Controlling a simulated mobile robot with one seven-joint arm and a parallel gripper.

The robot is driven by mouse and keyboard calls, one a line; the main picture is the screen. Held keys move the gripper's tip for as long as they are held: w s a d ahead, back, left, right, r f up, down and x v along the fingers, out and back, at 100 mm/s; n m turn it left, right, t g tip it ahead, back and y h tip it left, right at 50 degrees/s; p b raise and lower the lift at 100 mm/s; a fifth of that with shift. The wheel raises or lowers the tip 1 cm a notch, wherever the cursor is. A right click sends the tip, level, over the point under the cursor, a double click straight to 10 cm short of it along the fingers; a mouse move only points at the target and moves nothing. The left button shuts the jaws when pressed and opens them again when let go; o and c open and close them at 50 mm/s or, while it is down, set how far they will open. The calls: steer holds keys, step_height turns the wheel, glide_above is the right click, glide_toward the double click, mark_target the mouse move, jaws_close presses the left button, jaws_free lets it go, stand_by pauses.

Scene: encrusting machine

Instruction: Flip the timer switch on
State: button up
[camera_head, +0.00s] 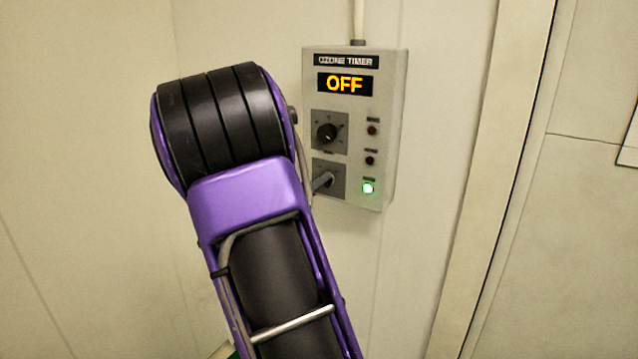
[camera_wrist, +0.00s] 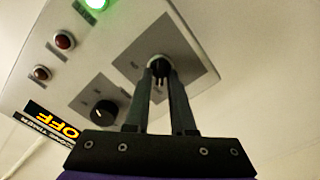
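The grey ozone timer box (camera_head: 397,120) is on the wall and its display (camera_head: 345,84) reads OFF in yellow. Its lower-left plate carries a metallic lever switch (camera_head: 322,181), partly covered by my arm in the head view. In the wrist view the switch (camera_wrist: 158,66) stands out from its square plate. My gripper (camera_wrist: 160,76) has its two dark fingers reaching to the switch, one on each side, with a narrow gap between them. Whether they press on it I cannot tell. My gripper is hidden in the head view.
A black rotary knob (camera_head: 327,131) sits above the switch; it also shows close to the left finger in the wrist view (camera_wrist: 104,112). Two dark red lamps (camera_head: 372,130) and a lit green lamp (camera_head: 368,188) line the box's right side. A door frame (camera_head: 492,180) stands to the right.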

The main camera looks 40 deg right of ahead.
jaws_close()
steer(key=shift+m, duration=0.3)
steer(key=m+b, duration=0.3)
steer(key=m, duration=0.2)
steer(key=m+b, duration=0.4)
steer(key=m, duration=0.2)
steer(key=m+b, duration=0.4)
steer(key=m, duration=0.2)
steer(key=shift+s+d+f, duration=0.1)
steer(key=shift+s+d, duration=0.05)
steer(key=shift+s, duration=0.2)
steer(key=shift+m, duration=0.3)
steer(key=shift+o, duration=2)
jaws_free()
